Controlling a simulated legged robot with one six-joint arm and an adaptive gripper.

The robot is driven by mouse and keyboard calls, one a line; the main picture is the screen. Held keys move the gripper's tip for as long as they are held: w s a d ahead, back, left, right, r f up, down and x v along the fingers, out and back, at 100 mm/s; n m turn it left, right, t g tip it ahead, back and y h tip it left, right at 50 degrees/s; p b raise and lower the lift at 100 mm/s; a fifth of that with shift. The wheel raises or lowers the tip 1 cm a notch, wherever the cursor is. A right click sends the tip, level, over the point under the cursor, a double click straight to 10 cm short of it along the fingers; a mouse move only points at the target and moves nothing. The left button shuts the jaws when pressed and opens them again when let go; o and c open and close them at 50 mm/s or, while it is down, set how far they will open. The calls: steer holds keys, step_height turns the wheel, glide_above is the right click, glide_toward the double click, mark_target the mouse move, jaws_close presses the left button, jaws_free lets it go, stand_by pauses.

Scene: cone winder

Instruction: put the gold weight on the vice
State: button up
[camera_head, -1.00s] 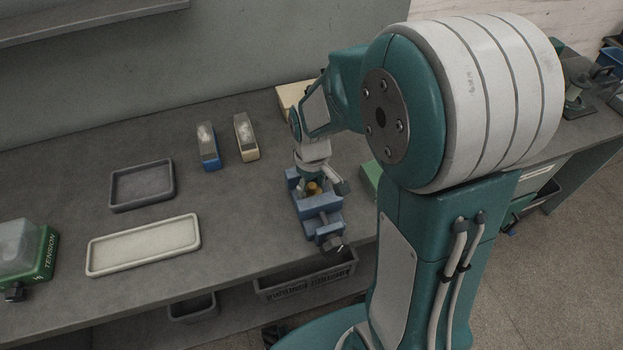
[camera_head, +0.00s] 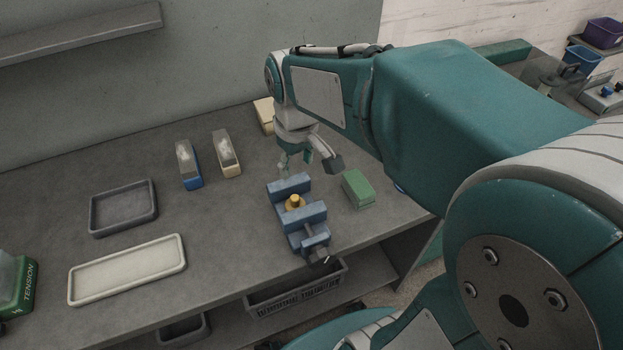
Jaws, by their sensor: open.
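The gold weight (camera_head: 294,202) sits upright on the blue vice (camera_head: 303,218), between its two raised jaw blocks. The vice stands near the front edge of the grey bench, with its screw and handle towards the edge. My gripper (camera_head: 309,170) is open and empty. It is behind and above the vice, apart from the gold weight, with its fingers spread.
A green block (camera_head: 358,189) lies right of the vice. A cream tray (camera_head: 128,269), a dark tray (camera_head: 123,208) and two brush-like blocks, blue (camera_head: 188,165) and cream (camera_head: 227,154), are on the left. A green tension box (camera_head: 15,288) is at far left. Bench between is clear.

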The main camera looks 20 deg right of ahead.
steer(key=s+r+m+t, duration=0.3)
steer(key=s+r+t, duration=0.1)
steer(key=s, duration=0.7)
steer(key=shift+s+m+t, duration=0.3)
steer(key=shift+s, duration=0.05)
